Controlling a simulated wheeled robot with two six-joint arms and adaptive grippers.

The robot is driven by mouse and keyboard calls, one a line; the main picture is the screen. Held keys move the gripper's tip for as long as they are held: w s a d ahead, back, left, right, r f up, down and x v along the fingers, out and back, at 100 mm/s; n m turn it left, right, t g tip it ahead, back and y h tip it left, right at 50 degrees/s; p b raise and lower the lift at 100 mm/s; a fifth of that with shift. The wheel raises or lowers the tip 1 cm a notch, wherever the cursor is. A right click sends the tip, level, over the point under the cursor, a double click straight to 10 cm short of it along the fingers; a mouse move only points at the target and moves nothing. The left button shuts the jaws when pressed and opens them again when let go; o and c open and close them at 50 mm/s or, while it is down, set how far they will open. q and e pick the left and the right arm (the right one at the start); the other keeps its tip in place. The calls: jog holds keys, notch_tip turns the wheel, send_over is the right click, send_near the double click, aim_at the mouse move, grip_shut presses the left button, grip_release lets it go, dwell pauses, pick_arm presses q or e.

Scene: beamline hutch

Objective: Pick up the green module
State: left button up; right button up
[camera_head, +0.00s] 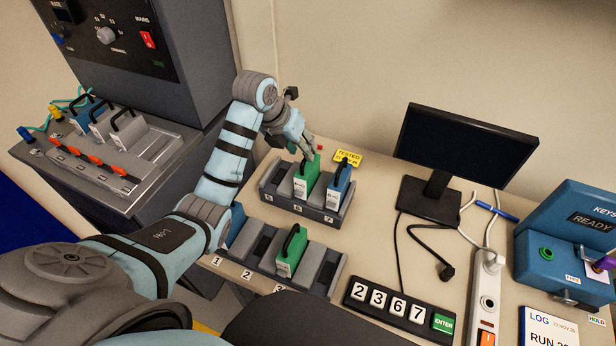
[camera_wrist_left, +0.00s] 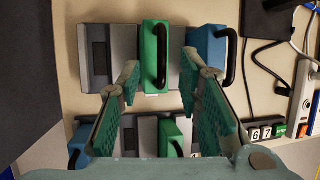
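A green module (camera_head: 306,178) with a black handle stands upright in the middle slot of the back rack (camera_head: 272,186), at label 6. A second green module (camera_head: 291,252) stands in the front rack (camera_head: 258,265). My left gripper (camera_head: 303,147) is above the back green module. In the left wrist view its fingers (camera_wrist_left: 162,78) are open, one on each side of the back green module (camera_wrist_left: 153,70), with nothing held. The front green module (camera_wrist_left: 171,138) shows lower between the fingers. Whether the fingers touch the module cannot be told. My right gripper is not in view.
A blue module (camera_head: 339,188) stands close right of the back green one, and another (camera_head: 236,224) is in the front rack, partly behind my arm. A yellow TESTED sign (camera_head: 348,157), a monitor (camera_head: 459,140) and a number panel (camera_head: 388,303) are on the table.

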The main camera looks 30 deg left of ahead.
aim_at(306, 173)
pick_arm(q)
jog(key=x, duration=0.5)
jog(key=shift+w, duration=0.1)
grip_shut()
jog(key=shift+r, duration=0.15)
